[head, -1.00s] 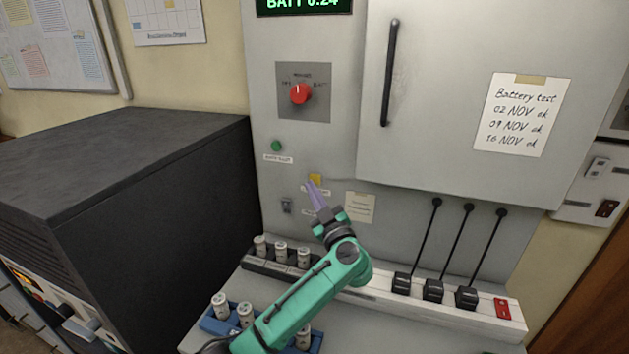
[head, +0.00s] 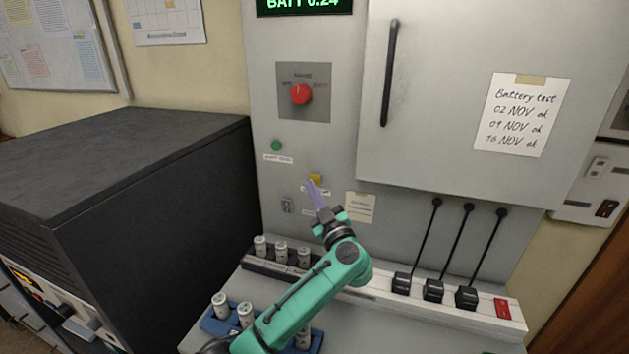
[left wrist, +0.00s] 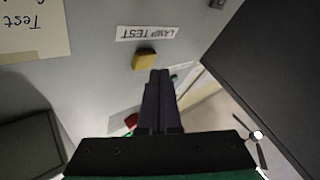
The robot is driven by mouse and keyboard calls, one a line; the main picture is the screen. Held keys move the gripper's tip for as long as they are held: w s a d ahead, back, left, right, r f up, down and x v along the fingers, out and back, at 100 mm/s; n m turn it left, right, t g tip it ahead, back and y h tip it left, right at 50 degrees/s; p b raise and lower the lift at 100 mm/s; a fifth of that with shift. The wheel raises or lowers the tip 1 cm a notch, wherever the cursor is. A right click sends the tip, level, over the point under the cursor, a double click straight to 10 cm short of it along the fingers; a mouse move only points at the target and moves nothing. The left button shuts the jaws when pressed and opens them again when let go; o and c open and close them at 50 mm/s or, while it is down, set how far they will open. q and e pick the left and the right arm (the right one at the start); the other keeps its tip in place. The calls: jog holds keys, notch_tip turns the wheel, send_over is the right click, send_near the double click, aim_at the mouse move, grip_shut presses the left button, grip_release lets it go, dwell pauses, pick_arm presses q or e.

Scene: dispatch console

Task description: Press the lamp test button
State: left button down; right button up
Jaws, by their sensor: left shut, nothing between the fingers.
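My left gripper (head: 313,185) is shut and empty. Its purple fingertips are at the lower edge of the button in the head view and partly cover the label. In the left wrist view the fingertips (left wrist: 160,73) end close beside the button; I cannot tell whether they touch it. My right gripper is not in view.
A green button (head: 276,146) and a red knob (head: 300,94) sit above; a small switch (head: 287,206) is at lower left. White cylinders (head: 281,251) stand in a rack below. Black plugs with cords (head: 433,290) are at right. A dark cabinet (head: 130,190) stands left.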

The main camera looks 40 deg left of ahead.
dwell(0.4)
pick_arm(q)
jog(key=shift+w+a+p, duration=0.15)
jog(key=shift+w+p, duration=0.25)
jog(key=shift+w+a+r, duration=0.1)
jog(key=shift+w+a, duration=0.05)
jog(key=shift+w, duration=0.2)
dwell(0.5)
jog(key=shift+s+p, duration=0.25)
jog(key=shift+p, duration=0.4)
jog(key=shift+s+d+p, duration=0.3)
jog(key=shift+s+p, duration=0.15)
jog(key=shift+s, duration=0.05)
